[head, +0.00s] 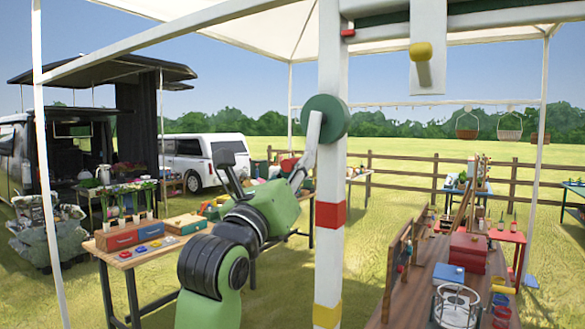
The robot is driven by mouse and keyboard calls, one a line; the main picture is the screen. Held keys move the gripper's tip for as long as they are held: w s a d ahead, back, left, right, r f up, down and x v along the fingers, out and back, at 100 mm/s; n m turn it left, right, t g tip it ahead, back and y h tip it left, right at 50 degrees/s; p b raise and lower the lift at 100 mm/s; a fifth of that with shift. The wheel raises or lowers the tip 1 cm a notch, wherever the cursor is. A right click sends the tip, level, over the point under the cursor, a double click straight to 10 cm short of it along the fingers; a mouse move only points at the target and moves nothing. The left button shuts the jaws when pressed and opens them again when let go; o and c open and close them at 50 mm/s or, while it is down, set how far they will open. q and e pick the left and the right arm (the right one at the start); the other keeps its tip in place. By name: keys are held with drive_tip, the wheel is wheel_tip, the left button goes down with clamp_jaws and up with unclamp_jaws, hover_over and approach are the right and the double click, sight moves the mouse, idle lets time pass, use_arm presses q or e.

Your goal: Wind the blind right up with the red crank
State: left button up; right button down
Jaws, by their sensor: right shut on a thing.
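A green disc (326,118) is mounted near the top of the white post, with a pale crank arm (313,138) slanting down to the left from it. A small red part (289,164), which looks like the crank's handle, shows at its lower end. My right gripper (294,176) is shut there, at the handle; its fingers partly hide it. A green and white roller or bar (480,15) crosses the top right. A short white panel (427,75) with a yellow knob hangs there; I cannot tell how much of this is the blind. My left gripper is out of view.
The white post (330,250) with red and yellow bands stands close to my right arm. A wooden table (445,255) with boxes and a wire stand is at right. Another table (150,255) with toolboxes is at left. Grass lies between them.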

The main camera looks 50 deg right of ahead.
drive_tip(key=shift+s+r, duration=0.35)
drive_tip(key=shift+r, duration=0.05)
drive_tip(key=c, duration=1.9)
unclamp_jaws()
drive_tip(key=shift+s+d, duration=0.25)
drive_tip(key=shift+s, duration=0.15)
drive_tip(key=shift+w+a+f, duration=0.15)
drive_tip(key=shift+w+f, duration=0.05)
drive_tip(key=shift+w, duration=0.15)
drive_tip(key=shift+a+f, duration=0.15)
drive_tip(key=shift+a, duration=0.1)
drive_tip(key=v, duration=0.6)
drive_tip(key=shift+s+a+f, duration=0.1)
drive_tip(key=shift+s+a, duration=0.1)
drive_tip(key=shift+a, duration=0.15)
